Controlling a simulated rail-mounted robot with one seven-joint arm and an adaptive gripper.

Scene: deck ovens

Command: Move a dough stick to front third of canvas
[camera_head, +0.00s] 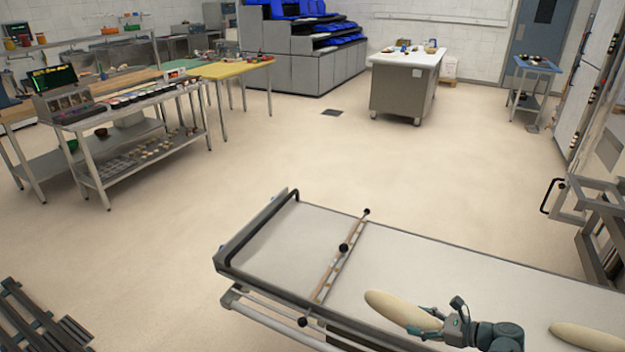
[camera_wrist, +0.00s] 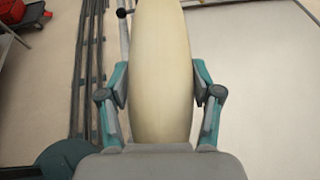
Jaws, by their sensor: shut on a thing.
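A pale dough stick (camera_head: 396,308) is in my gripper (camera_head: 449,325), low over or on the grey-white canvas (camera_head: 440,270). In the wrist view my gripper (camera_wrist: 160,90) has one finger on each side of the dough stick (camera_wrist: 160,65), shut on it across its width. Whether the dough touches the canvas cannot be told. A second dough stick (camera_head: 588,337) lies on the canvas at the right edge of the head view. The canvas (camera_wrist: 255,70) also shows at the right of the wrist view.
A wooden bar with black knobs (camera_head: 343,250) crosses the canvas left of the held dough. A black handle bar (camera_head: 262,238) stands at its left end. Dark metal racks (camera_head: 30,318) are at lower left. Open floor (camera_head: 330,150) lies beyond the canvas.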

